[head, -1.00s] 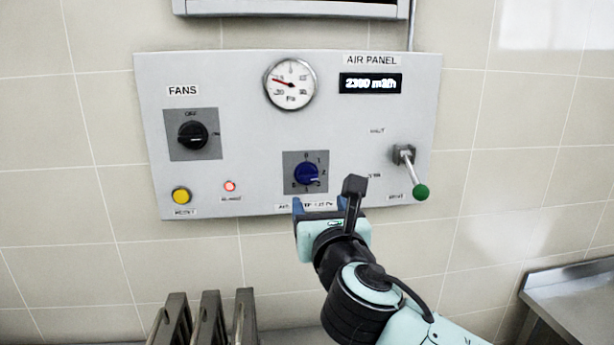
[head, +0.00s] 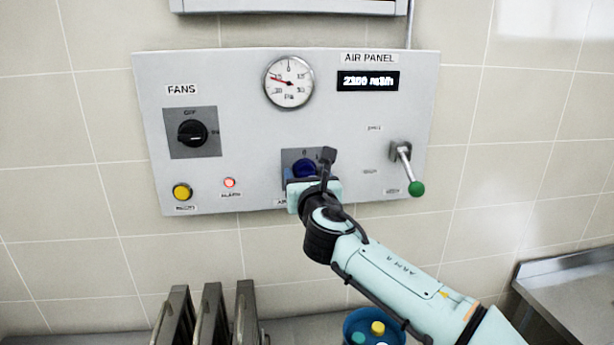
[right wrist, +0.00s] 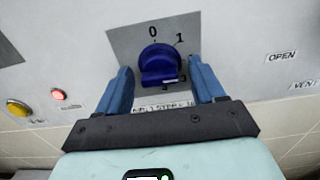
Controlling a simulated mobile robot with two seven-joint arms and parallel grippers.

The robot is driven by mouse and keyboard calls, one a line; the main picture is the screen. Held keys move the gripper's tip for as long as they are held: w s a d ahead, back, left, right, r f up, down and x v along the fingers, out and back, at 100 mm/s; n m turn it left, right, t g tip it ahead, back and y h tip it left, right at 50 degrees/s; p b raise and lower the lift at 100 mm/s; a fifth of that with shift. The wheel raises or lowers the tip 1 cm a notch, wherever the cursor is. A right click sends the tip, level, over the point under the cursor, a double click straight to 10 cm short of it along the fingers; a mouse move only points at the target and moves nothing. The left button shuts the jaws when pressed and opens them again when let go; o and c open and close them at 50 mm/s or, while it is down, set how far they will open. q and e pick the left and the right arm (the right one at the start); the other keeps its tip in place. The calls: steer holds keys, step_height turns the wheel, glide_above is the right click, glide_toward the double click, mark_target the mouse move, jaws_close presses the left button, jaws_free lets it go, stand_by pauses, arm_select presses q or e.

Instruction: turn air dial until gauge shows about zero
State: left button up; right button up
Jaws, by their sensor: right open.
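The blue air dial (head: 304,168) sits on a grey square plate low in the middle of the wall panel; my right gripper (head: 308,175) partly covers it in the head view. In the right wrist view the dial (right wrist: 159,64) lies ahead, between the two blue fingers of my right gripper (right wrist: 160,85). The fingers are open, with a gap on each side of the dial. The marks 0 and 1 show above it; lower marks are partly hidden. The round gauge (head: 289,82) has a red needle pointing left and slightly up, left of the top zero. My left gripper is not in view.
The panel (head: 240,120) also bears a black fans knob (head: 192,133), a yellow button (head: 182,192), a lit red alarm lamp (head: 229,183), a display (head: 368,81) and a green-tipped lever (head: 416,188) at right. Metal racks (head: 209,315) and a blue container (head: 372,325) stand below.

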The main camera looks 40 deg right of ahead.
steer(key=shift+c, duration=0.3)
steer(key=c, duration=1)
arm_select(q)
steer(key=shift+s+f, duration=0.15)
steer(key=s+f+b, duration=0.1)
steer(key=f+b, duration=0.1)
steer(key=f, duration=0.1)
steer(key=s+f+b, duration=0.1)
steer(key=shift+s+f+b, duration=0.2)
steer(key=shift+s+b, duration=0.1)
steer(key=shift+b, duration=0.1)
arm_select(e)
steer(key=m, duration=0.8)
steer(key=shift+m, duration=0.3)
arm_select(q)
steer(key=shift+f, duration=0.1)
